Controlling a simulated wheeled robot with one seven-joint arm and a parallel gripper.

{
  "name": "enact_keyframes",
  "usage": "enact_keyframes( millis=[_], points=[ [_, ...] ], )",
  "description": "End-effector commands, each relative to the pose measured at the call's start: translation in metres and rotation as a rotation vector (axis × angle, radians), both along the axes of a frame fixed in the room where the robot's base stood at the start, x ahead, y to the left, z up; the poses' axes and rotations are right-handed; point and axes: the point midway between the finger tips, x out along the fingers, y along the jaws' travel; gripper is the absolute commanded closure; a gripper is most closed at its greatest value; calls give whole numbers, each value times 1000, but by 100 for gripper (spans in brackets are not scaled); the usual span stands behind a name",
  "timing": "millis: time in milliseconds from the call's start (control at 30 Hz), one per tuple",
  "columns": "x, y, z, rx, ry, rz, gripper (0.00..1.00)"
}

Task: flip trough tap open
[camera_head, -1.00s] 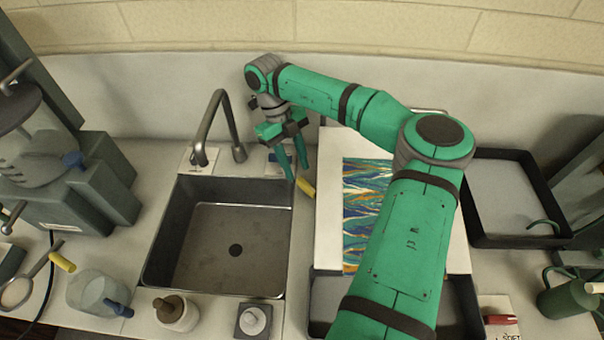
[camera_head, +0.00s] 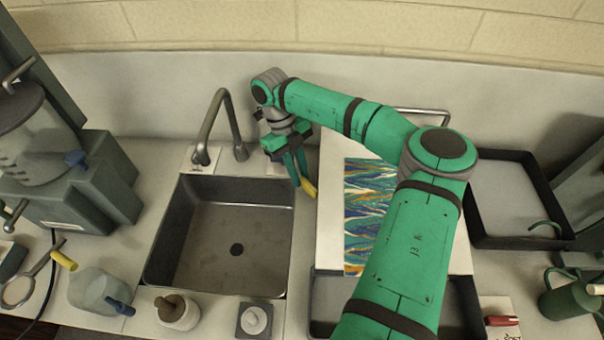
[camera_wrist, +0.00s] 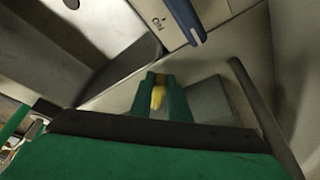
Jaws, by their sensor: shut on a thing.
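My gripper (camera_head: 303,178) is beside the right back corner of the metal sink (camera_head: 165,232), pointing down. It is shut on a small yellow handle (camera_head: 309,189), which also shows between the green fingers in the wrist view (camera_wrist: 158,97). What the handle joins to is hidden by the fingers. A blue lever (camera_wrist: 186,18) on a pale plate marked "ON" (camera_wrist: 160,22) is ahead of the fingers in the wrist view, apart from them. A grey curved tap (camera_head: 208,128) stands behind the sink.
A sheet with a colourful marbled print (camera_head: 366,200) lies right of my gripper, partly under my arm. A black-rimmed tray (camera_head: 560,200) is farther right. A wall closes the back.

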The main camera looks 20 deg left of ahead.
Motion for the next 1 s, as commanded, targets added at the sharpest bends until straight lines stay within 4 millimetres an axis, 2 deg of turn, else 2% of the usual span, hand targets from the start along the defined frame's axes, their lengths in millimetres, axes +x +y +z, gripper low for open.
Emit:
enact_keyframes(
  millis=[233,467,500,533,833,1000],
  points=[
    [3,-7,0,-7,7,-130,100],
    [3,-7,0,-10,6,-133,100],
    [3,-7,0,-10,7,-132,75],
    [3,-7,0,-9,6,-132,68],
    [2,-1,1,-6,4,-123,66],
    [6,7,13,-6,1,-117,66]
  ],
)
